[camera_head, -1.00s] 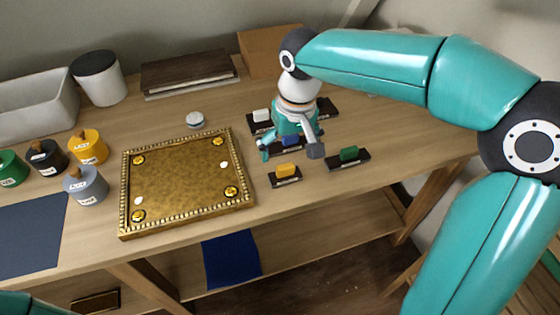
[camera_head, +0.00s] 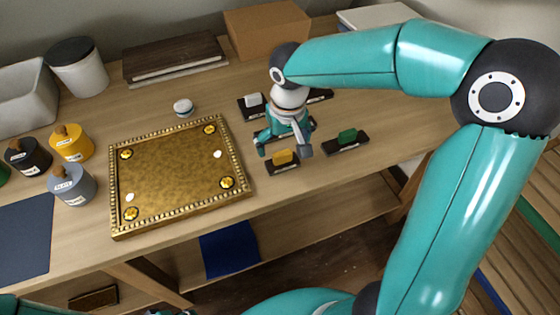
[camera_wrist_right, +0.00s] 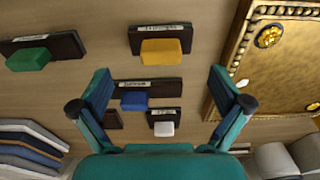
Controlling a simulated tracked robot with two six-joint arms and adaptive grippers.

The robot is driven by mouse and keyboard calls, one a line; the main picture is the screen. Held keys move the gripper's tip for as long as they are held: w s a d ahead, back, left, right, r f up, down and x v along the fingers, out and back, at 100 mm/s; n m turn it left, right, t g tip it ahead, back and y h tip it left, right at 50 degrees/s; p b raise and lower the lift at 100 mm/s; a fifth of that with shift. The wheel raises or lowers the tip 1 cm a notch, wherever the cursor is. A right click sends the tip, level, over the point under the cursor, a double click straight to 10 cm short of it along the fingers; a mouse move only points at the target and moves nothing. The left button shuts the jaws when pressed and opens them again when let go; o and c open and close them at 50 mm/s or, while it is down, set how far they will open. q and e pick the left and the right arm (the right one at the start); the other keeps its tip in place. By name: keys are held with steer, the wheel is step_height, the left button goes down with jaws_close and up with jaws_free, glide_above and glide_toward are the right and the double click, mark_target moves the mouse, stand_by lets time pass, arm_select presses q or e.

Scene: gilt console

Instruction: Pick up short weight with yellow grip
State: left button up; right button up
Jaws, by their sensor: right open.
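The short weight with the yellow grip (camera_head: 284,157) lies on the wooden table, right of the gilt board. It is a dark bar with a yellow block on it. In the right wrist view its yellow grip (camera_wrist_right: 161,50) lies ahead of the fingertips, roughly centred between their lines. My right gripper (camera_head: 283,150) is open and empty, right by the yellow weight in the head view. Its two fingers also show in the wrist view (camera_wrist_right: 160,80), spread wide. I cannot tell its exact height above the table. My left gripper is not in view.
Weights with a green grip (camera_head: 347,136), a white grip (camera_head: 254,100) and a blue grip (camera_wrist_right: 133,100) lie close by. The gilt board (camera_head: 180,176) is to the left. Knobbed containers (camera_head: 72,185) stand farther left. A cardboard box (camera_head: 266,30) stands behind.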

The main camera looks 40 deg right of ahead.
mark_target(283, 153)
steer(key=shift+w+f, duration=0.2)
steer(key=shift+f, duration=2.5)
steer(key=shift+c, duration=0.3)
